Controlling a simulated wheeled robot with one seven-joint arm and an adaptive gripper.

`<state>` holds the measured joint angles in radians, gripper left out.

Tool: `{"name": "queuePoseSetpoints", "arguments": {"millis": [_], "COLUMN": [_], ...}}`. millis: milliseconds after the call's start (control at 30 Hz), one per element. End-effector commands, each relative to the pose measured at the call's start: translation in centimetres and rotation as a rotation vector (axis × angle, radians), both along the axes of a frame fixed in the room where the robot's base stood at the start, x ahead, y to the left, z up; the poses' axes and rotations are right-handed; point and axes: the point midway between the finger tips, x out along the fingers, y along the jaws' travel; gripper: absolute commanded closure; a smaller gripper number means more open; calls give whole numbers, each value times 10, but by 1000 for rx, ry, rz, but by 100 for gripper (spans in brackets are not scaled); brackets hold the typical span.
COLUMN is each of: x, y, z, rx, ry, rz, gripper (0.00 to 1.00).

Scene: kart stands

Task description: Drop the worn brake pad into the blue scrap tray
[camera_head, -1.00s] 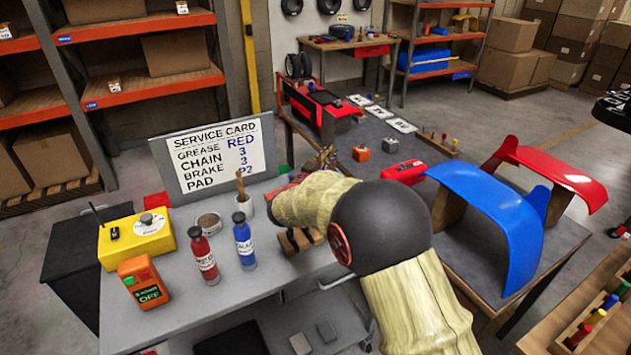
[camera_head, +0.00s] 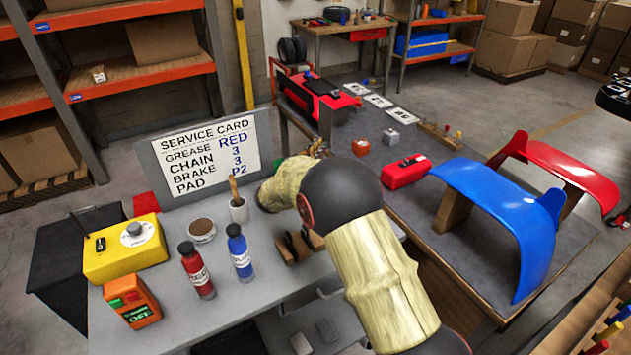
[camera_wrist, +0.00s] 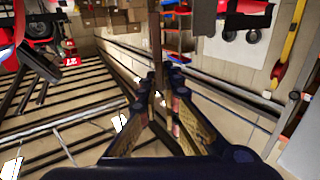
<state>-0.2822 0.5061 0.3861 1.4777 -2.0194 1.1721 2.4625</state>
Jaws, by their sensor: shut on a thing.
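My gripper (camera_wrist: 157,100) shows in the wrist view with its two fingers drawn together at the middle. A thin dark strip (camera_wrist: 156,45) shows at and beyond the fingertips; it is seen edge-on, and I cannot tell surely whether it is the worn brake pad. In the head view my own forearm and wrist hide most of my gripper, which points away over the far side of the grey bench (camera_head: 262,285). I cannot make out a blue scrap tray in either view.
On the grey bench are a service card (camera_head: 210,155), a cup (camera_head: 238,210), a red bottle (camera_head: 197,272), a blue bottle (camera_head: 239,253), a yellow box (camera_head: 125,250) and a wooden holder (camera_head: 298,247). Blue (camera_head: 500,215) and red (camera_head: 560,170) fenders stand on the dark table to the right.

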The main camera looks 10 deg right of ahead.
Motion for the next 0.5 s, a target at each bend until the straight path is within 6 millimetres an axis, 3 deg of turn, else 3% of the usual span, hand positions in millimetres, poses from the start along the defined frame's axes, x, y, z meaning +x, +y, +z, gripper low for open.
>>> {"name": "queuePoseSetpoints", "arguments": {"millis": [467, 500], "x": [0, 0], "y": [0, 0], "z": [-11, -11], "rx": [0, 0], "ry": [0, 0], "rz": [1, 1], "gripper": [100, 92]}}
